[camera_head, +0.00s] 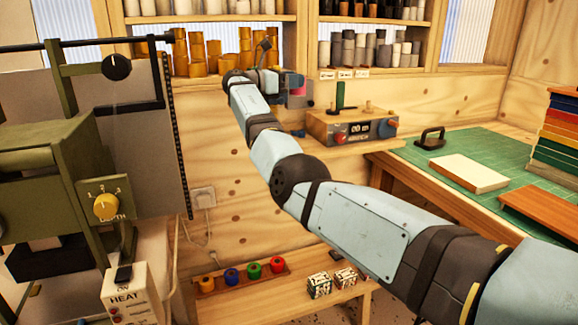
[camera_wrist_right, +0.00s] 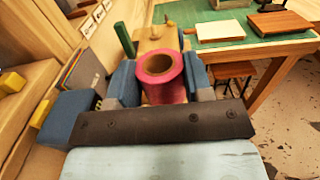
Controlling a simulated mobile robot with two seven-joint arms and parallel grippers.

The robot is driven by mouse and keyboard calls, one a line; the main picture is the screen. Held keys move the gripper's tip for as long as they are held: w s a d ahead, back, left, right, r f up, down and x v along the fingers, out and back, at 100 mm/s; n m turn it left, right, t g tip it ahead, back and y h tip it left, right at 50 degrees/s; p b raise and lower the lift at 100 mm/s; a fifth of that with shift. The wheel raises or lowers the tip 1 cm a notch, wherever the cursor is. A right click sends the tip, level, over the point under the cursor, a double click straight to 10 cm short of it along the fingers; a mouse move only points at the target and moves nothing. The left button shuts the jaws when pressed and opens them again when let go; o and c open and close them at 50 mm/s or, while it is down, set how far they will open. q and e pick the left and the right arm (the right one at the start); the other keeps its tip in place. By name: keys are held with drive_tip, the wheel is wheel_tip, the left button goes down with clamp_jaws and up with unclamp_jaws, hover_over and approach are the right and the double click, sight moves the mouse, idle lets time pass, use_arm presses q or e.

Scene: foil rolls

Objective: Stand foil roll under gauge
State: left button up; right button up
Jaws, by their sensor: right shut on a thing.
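My right gripper (camera_head: 293,92) is at the far end of my outstretched arm, in front of the back wall's shelf. In the right wrist view its blue fingers (camera_wrist_right: 160,82) are shut on a pink-red foil roll (camera_wrist_right: 165,92), with the roll's open end and tan core facing the camera. In the head view only a small pink patch of the roll (camera_head: 298,89) shows. A wooden box with a display, knobs and a green post, apparently the gauge (camera_head: 350,127), stands just right of and below the gripper. My left gripper is not in view.
Several coloured rolls (camera_head: 232,276) sit in a rack on the low bench. Gold rolls (camera_head: 195,50) fill the shelf behind the gripper. A green-topped table (camera_head: 480,152) with books stands right. An olive machine (camera_head: 45,150) stands left.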

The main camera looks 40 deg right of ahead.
drive_tip(key=shift+g, duration=0.3)
drive_tip(key=a+f+b, duration=0.1)
drive_tip(key=f, duration=0.3)
drive_tip(key=f+b, duration=0.1)
drive_tip(key=f, duration=0.3)
drive_tip(key=a+f+b, duration=0.1)
drive_tip(key=f+b, duration=0.1)
drive_tip(key=f, duration=0.2)
drive_tip(key=shift+w+a+f, duration=0.1)
drive_tip(key=shift+a+f, duration=0.1)
drive_tip(key=shift+a, duration=0.1)
wheel_tip(320, 180, down, 5)
drive_tip(key=shift+r+b, duration=0.2)
drive_tip(key=shift+b, duration=0.2)
drive_tip(key=shift+f, duration=0.2)
drive_tip(key=shift+r, duration=0.1)
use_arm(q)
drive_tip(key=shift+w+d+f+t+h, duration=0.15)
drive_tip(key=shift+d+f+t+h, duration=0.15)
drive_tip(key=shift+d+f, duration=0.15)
